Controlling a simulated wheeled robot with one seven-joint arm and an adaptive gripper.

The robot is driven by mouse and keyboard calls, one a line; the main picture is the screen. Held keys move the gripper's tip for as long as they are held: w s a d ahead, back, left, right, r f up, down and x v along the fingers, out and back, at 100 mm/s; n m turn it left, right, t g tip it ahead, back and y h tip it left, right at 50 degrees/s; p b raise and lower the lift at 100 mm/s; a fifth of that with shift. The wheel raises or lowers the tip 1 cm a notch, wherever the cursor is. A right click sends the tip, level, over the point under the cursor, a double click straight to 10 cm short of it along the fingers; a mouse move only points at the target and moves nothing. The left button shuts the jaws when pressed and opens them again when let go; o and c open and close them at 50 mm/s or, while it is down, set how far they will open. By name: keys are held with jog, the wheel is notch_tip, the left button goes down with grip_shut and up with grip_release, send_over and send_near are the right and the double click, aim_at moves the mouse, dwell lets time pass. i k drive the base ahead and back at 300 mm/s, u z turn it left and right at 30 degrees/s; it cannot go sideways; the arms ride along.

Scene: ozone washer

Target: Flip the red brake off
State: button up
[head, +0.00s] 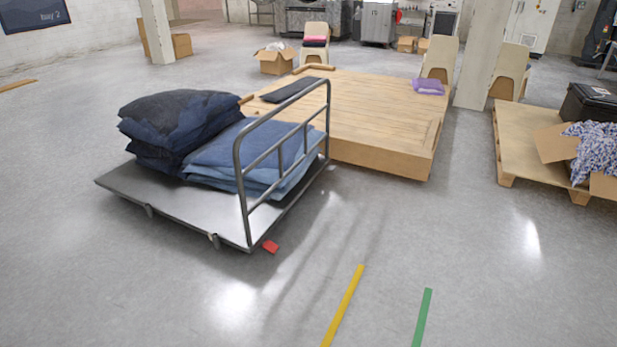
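The red brake (270,246) is a small red pedal low at the near corner of a flat metal cart, close to the floor. It sticks out beside the foot of the cart's handle rail. It is too small to tell which way it is tilted. The cart (165,203) has a grey metal deck and an upright tubular handle (240,178) on its right side. Piles of folded dark denim (178,125) and lighter blue denim (240,155) lie on the deck. My gripper is not in view.
A low wooden platform (375,112) stands right behind the cart. A wooden pallet (517,150) with a cardboard box and clothes is at the right. A white pillar (482,60) stands between. The floor in front of the brake is clear, with yellow (344,303) and green (422,318) tape strips.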

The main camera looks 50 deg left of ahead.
aim_at(270, 246)
jog(key=u, duration=0.3)
jog(key=i, duration=0.95)
jog(key=u, duration=1.35)
jog(key=i, duration=0.55)
jog(key=u, duration=0.5)
jog(key=k, duration=0.65)
jog(key=u, duration=0.65)
jog(key=i, duration=1.3)
jog(key=z, duration=0.35)
